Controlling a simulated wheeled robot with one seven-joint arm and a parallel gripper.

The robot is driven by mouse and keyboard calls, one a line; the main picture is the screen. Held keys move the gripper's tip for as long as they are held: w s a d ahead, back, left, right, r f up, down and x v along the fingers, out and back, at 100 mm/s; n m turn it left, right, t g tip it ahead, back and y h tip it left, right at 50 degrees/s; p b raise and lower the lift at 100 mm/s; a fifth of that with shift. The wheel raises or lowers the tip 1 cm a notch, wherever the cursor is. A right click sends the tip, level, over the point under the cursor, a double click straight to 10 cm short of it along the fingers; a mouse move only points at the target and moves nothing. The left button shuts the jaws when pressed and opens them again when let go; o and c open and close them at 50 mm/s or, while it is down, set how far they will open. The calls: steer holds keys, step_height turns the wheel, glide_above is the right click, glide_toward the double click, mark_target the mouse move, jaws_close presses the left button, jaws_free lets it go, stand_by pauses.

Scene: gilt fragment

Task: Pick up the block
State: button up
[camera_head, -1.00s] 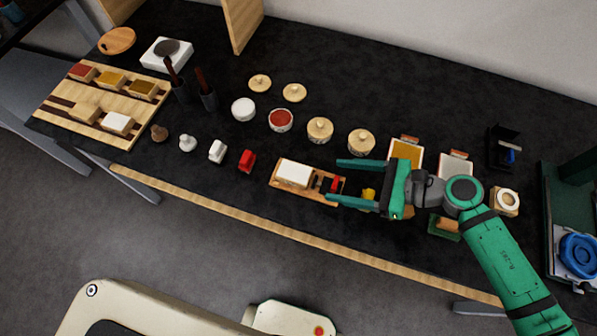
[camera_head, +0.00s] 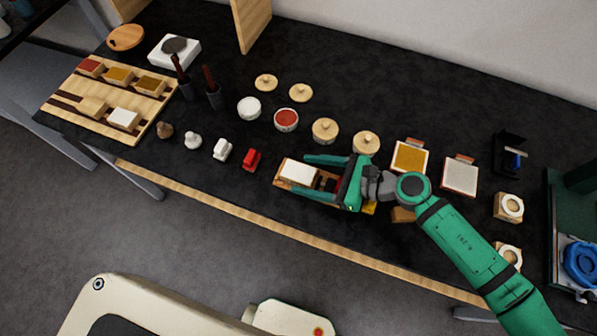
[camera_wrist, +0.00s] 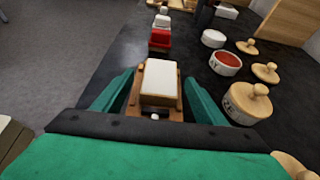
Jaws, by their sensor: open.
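A block with a white top (camera_head: 298,172) sits in a wooden holder (camera_head: 327,184) near the table's front edge. In the wrist view the block (camera_wrist: 159,74) lies straight ahead, with the wooden holder (camera_wrist: 174,115) under and around its near end. My green gripper (camera_head: 293,176) is open, its fingers reaching along both sides of the block and holder. In the wrist view a gap shows between each finger and the block. My gripper's palm hides the right end of the holder in the head view.
A red stamp-like piece (camera_head: 251,159) and a white one (camera_head: 222,149) stand left of the block. A red-filled bowl (camera_head: 286,119) and lidded pots (camera_head: 325,130) stand behind it. Framed pads (camera_head: 410,157) lie to the right. Dark tabletop is clear between these rows.

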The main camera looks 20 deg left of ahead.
steer(key=c, duration=1.1)
steer(key=shift+c, duration=0.2)
